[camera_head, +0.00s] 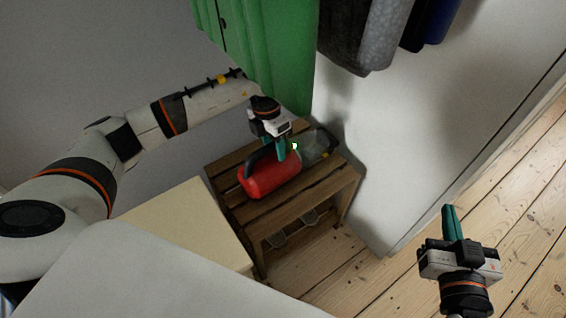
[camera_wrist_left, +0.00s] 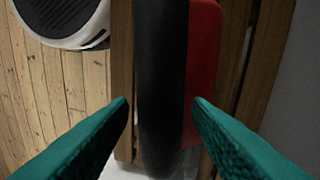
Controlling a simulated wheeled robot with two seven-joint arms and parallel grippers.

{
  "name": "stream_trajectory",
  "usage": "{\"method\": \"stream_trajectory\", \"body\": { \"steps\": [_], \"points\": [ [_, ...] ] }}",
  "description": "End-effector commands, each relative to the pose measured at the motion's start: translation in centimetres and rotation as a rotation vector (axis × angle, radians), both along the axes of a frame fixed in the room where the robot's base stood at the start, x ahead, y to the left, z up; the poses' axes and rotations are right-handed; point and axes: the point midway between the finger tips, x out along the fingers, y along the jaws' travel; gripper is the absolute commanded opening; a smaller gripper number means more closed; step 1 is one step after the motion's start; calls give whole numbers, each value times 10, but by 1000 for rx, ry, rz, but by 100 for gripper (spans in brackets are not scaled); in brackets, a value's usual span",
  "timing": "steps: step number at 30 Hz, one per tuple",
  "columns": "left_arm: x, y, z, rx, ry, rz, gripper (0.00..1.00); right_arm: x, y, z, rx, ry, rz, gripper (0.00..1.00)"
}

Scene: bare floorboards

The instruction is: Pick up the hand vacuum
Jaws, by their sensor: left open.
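The hand vacuum (camera_head: 262,182) lies on a slatted wooden bench (camera_head: 290,205). It has a red body, a black handle and a clear grey nose pointing to the back right. My left gripper (camera_head: 287,150) is over the vacuum, its green fingers pointing down at the handle. In the left wrist view, the open fingers stand on either side of the black handle (camera_wrist_left: 160,85), with gaps showing, and the red body is behind it. My right gripper (camera_head: 449,212) is away at the right over the floor, seen from a side that hides the gap between its fingers.
A green garment (camera_head: 265,50) hangs just behind my left gripper. Grey and blue garments (camera_head: 385,30) hang at the top. A white panel (camera_head: 420,110) stands right of the bench. A cream surface (camera_head: 185,225) is left of it. Bare floorboards (camera_head: 530,190) are clear at the right.

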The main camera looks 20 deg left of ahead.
Motion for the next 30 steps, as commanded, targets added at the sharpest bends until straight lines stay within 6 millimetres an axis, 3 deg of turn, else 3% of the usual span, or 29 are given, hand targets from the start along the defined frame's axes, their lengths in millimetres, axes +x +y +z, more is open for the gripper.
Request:
{"method": "stream_trajectory", "body": {
  "steps": [2,10,30],
  "points": [
    [0,0,0,0,0,0,45,0,0,0,0,1,0,0],
    [0,0,0,0,0,0,1,0,0,0,-1,3,0,0],
    [0,0,1,0,-1,0,0,0,0,-1,-1,4,-1,0]
  ]
}}
